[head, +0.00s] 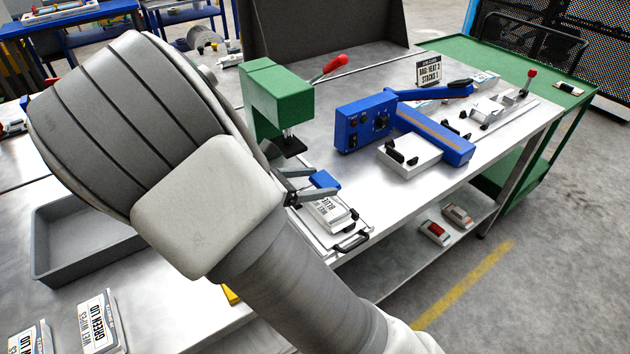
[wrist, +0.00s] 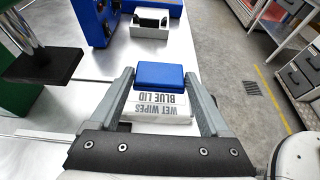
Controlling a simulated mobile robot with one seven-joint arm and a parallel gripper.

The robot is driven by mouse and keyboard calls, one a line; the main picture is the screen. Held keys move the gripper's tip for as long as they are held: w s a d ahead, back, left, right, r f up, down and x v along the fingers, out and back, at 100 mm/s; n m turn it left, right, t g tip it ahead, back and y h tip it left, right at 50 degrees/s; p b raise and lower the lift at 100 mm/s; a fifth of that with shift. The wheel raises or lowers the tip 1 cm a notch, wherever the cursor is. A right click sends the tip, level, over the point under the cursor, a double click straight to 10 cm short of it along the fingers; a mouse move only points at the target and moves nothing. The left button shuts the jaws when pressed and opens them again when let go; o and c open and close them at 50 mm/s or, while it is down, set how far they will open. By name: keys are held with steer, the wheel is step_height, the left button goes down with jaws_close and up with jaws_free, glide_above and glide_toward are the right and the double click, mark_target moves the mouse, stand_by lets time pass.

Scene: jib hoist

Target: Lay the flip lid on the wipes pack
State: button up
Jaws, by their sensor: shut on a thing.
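The blue flip lid (wrist: 160,75) is held between the fingertips of my gripper (wrist: 160,82) in the wrist view. In the head view the lid (head: 324,179) is in my gripper (head: 312,187) at the upper end of the pack (head: 331,213). The pack lies on a plate with a black handle (head: 352,242). I cannot tell whether the lid touches the pack.
A green press (head: 277,95) with a red-knobbed lever and black foot stands just behind my gripper. A blue sealer (head: 365,122) stands to the right. A grey tray (head: 80,240) is at left, with packs labelled "GREEN LID" (head: 100,322) in front. The bench edge is near the plate.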

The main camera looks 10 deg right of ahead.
mark_target(314, 206)
steer(key=shift+f+b, duration=1.4)
steer(key=shift+f, duration=0.85)
steer(key=shift+f, duration=0.3)
steer(key=o, duration=1.1)
steer(key=p+v, duration=0.2)
steer(key=v, duration=1.5)
steer(key=s+d+r+m+g+y+p, duration=0.2)
steer(key=s+d+r+m+g+y, duration=0.3)
steer(key=d+m, duration=0.5)
steer(key=s+d+r+m+t+y+p, duration=0.1)
steer(key=s+d+r+m+t+y, duration=0.1)
steer(key=s+r+m, duration=0.1)
steer(key=s+d+r+m+t+y+p, duration=0.1)
steer(key=s+d+r+m+y, duration=0.1)
steer(key=s+r+m+y, duration=0.1)
steer(key=s+d+r+m+t+y, duration=0.2)
steer(key=s+d+r+m, duration=0.1)
steer(key=s+r+m, duration=0.1)
steer(key=shift+s+r+m+t+p, duration=0.2)
steer(key=shift+r+m, duration=0.1)
steer(key=shift+m, duration=0.3)
steer(key=shift+s+r+m+t+p, duration=0.1)
steer(key=shift+r+m+p, duration=0.15)
steer(key=shift+m, duration=0.35)
